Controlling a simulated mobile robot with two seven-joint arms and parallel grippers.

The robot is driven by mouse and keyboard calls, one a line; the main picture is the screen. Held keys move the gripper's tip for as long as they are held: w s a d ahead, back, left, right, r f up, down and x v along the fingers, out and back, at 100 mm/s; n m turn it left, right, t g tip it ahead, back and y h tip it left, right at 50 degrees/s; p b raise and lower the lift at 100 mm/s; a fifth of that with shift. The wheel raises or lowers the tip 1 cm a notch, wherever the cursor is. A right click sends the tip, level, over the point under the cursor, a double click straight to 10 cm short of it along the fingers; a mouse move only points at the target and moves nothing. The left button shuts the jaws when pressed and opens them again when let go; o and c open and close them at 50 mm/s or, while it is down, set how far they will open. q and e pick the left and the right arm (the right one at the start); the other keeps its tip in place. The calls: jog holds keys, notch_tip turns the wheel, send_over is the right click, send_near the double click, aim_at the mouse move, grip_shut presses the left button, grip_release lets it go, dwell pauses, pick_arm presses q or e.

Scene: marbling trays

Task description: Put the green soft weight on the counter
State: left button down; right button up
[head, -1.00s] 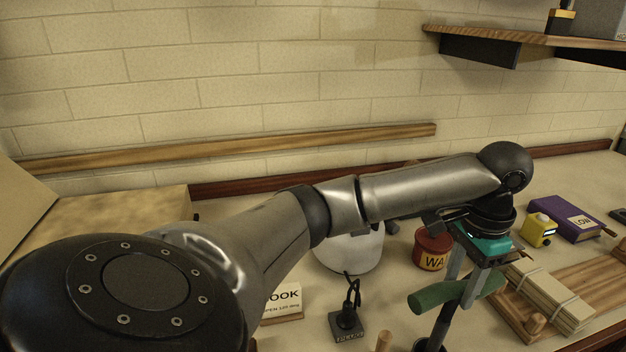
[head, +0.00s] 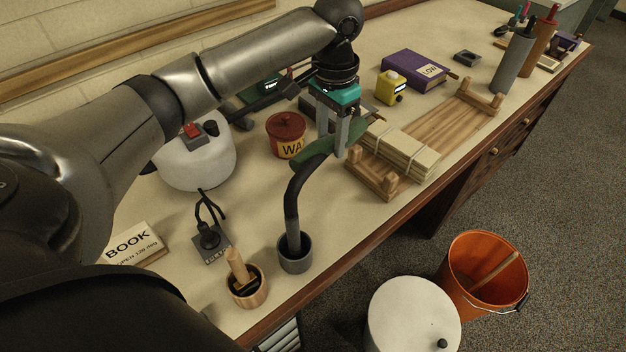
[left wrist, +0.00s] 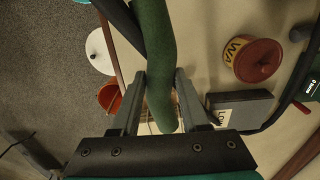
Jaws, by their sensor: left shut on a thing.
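The green soft weight (head: 314,151) is a long, rounded, dark green roll. My left gripper (head: 336,147) is shut on it and holds it up over the counter (head: 345,225). In the left wrist view the green weight (left wrist: 155,50) runs lengthwise between the two fingers of the left gripper (left wrist: 163,78). A dark curved tube passes just below or against the weight; I cannot tell whether they touch. My right gripper is not in view.
The dark tube (head: 292,205) rises from a grey cup (head: 295,262). Close by are a red lidded pot (head: 287,136), a wooden rack (head: 455,135) with bound pale slats (head: 398,148), and a wooden cup (head: 247,292). Bare counter lies between the grey cup and rack.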

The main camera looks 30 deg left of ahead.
pick_arm(q)
jog(key=b, duration=0.3)
send_over(327, 204)
notch_tip(327, 204, down, 12)
notch_tip(327, 204, down, 4)
jog(key=shift+f+b, duration=0.1)
jog(key=shift+b, duration=0.65)
jog(key=shift+f, duration=0.65)
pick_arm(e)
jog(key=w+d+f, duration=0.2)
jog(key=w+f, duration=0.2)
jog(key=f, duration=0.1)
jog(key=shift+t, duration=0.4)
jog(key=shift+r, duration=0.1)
pick_arm(q)
jog(key=c, duration=0.8)
grip_release()
jog(key=shift+f, duration=0.1)
jog(key=o, duration=0.4)
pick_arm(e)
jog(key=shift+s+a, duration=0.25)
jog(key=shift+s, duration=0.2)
